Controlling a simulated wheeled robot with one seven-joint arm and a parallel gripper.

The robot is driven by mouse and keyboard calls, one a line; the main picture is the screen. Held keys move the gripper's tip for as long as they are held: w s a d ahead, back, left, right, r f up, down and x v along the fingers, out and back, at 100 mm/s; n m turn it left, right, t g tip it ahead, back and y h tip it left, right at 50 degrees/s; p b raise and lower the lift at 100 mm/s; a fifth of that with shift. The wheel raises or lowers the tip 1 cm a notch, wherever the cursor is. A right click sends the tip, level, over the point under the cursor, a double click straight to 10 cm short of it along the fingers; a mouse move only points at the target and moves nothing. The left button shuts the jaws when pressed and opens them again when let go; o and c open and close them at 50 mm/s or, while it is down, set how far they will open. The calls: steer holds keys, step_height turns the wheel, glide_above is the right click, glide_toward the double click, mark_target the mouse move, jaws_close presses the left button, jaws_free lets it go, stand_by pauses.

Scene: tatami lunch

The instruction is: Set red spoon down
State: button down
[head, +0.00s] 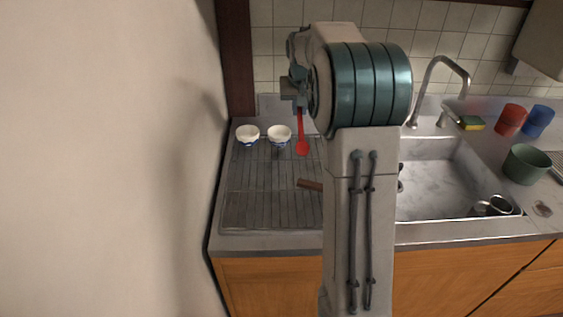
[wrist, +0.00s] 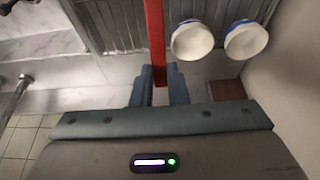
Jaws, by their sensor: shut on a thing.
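A red spoon (head: 301,132) hangs from my gripper (head: 298,101) with its bowl end down, above the ribbed drainboard (head: 262,186) left of the sink. My gripper is shut on the spoon's handle. In the wrist view, the red handle (wrist: 155,35) runs between the two fingers (wrist: 158,85), and the spoon's bowl is out of view. I cannot tell whether the bowl touches the drainboard.
Two small white and blue bowls (head: 248,134) (head: 279,135) stand at the back of the drainboard, close left of the spoon. A brown handle (head: 310,185) shows partly behind my arm. The sink (head: 435,180) is at right. The drainboard's front left is clear.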

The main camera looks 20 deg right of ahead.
steer(key=shift+w+a, duration=0.2)
steer(key=shift+s+a+f+p, duration=0.2)
steer(key=shift+a+f+p, duration=0.35)
steer(key=shift+a+f, duration=4.85)
steer(key=shift+a+r, duration=0.1)
